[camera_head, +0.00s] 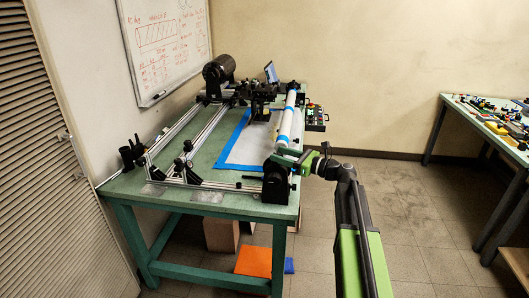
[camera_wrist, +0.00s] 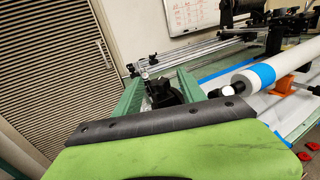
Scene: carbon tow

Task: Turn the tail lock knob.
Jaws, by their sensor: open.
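The black tailstock block (camera_head: 276,182) stands at the near right corner of the green table, by the near end of the white tube (camera_head: 287,121) with blue bands. Small dark knobs show on its side, but I cannot tell which is the tail lock knob. My gripper (camera_head: 288,157) is at the block's upper part, its green fingers pointing left. In the wrist view my gripper (camera_wrist: 158,88) is open, with a dark part (camera_wrist: 166,93) showing between or beyond the fingers. Contact cannot be told. My green gripper body hides what lies below.
The green table (camera_head: 190,206) carries metal rails (camera_head: 182,125), a dark motor (camera_head: 219,70) and a blue-edged sheet (camera_head: 240,150). A button box (camera_head: 316,118) is at its right edge. Another table (camera_head: 492,120) stands far right. The floor between is clear.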

